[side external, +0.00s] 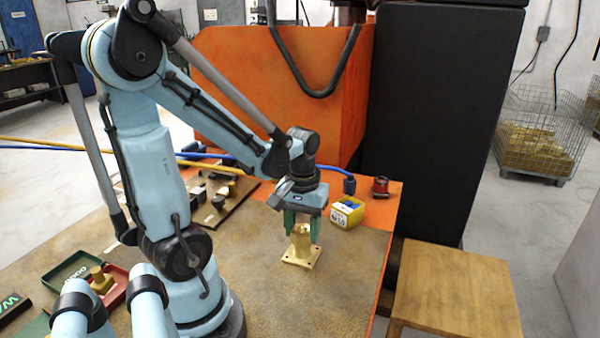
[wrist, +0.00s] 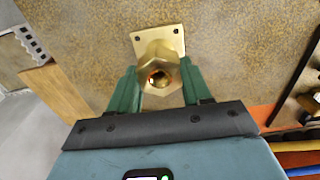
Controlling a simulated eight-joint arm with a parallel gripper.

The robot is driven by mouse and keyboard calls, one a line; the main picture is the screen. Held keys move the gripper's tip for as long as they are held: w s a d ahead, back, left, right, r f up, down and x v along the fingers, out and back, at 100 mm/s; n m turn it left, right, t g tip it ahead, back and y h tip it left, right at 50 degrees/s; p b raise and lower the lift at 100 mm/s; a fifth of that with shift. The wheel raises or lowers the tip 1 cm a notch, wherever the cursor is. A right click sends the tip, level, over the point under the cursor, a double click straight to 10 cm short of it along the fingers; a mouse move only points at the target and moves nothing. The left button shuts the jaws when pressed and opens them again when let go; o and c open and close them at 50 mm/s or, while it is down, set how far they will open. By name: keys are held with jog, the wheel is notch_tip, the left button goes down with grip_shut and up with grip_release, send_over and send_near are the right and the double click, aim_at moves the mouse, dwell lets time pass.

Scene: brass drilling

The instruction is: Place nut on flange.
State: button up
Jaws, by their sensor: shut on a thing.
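The brass flange (side external: 301,258) stands upright on the worktable, its square base plate with corner holes flat on the surface. In the wrist view its plate (wrist: 175,37) shows beyond the nut. The brass hexagonal nut (wrist: 160,79), with a round hole, is gripped between the green fingers of my gripper (wrist: 160,92). In the side view my gripper (side external: 302,230) points down directly over the flange, and the nut (side external: 300,231) is at the top of the flange's neck. I cannot tell whether the nut rests on the neck or hovers just above it.
A yellow box (side external: 346,213) stands close behind the gripper, with a red item (side external: 380,187) farther back. A red tray (side external: 118,285) with a brass part sits at the left beside a green tray (side external: 70,268). The table around the flange is clear. A wooden stool (side external: 455,290) stands right.

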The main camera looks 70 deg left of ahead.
aim_at(302, 230)
jog(key=shift+f, duration=0.15)
jog(key=o, duration=1.4)
notch_tip(302, 230, up, 12)
jog(key=w+d+f+m+t, duration=0.1)
jog(key=d+m+t, duration=0.1)
jog(key=d+m, duration=0.1)
jog(key=w+d+f+m+t, duration=0.1)
jog(key=w+d+m+t, duration=0.1)
jog(key=d+m, duration=0.1)
jog(key=w+d+f+m+t, duration=0.1)
jog(key=w+d+m+t, duration=0.1)
jog(key=d, duration=0.3)
jog(key=shift+d+m+t, duration=0.2)
jog(key=shift+m+t, duration=0.3)
jog(key=shift+t, duration=0.1)
